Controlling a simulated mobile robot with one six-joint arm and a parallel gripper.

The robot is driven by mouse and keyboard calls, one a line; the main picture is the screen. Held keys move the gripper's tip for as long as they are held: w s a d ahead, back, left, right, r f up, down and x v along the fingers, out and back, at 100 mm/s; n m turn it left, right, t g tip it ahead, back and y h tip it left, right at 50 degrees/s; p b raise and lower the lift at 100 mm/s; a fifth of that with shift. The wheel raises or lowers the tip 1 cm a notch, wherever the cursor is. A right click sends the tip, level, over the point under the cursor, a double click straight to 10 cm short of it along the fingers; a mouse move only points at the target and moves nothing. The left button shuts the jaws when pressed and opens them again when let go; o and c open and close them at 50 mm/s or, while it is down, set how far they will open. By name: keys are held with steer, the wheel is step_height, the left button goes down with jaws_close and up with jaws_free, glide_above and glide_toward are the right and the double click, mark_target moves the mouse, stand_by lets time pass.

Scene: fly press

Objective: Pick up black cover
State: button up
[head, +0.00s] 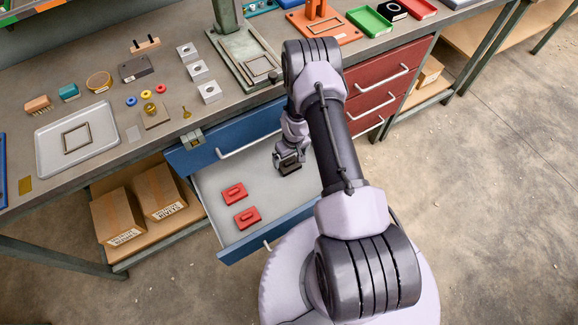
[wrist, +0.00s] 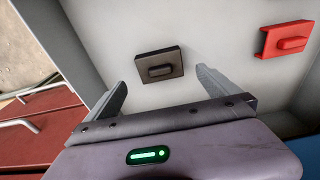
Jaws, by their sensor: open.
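The black cover (wrist: 172,66) is a small dark square plate with a raised oblong grip in its middle. It lies on the light floor of the open drawer (head: 215,182). My gripper (wrist: 160,85) is open and empty, with the cover just beyond its fingertips and roughly between them in the wrist view. In the head view my gripper (head: 289,160) is over the drawer, and the cover (head: 290,168) shows just below it, partly hidden. The gap between fingers and cover is hard to judge.
Two red covers (head: 234,193) (head: 247,217) lie in the same drawer, to the left; one also shows in the wrist view (wrist: 287,40). The drawer's blue front (head: 240,252) and side walls bound the space. Red drawers (head: 380,82) stand shut to the right.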

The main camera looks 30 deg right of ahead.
mark_target(289, 162)
steer(key=f, duration=0.2)
steer(key=f+b, duration=0.1)
steer(key=f, duration=0.1)
steer(key=f+b, duration=0.1)
steer(key=f, duration=0.1)
steer(key=shift+w, duration=0.4)
steer(key=shift+r, duration=0.1)
steer(key=c, duration=1.4)
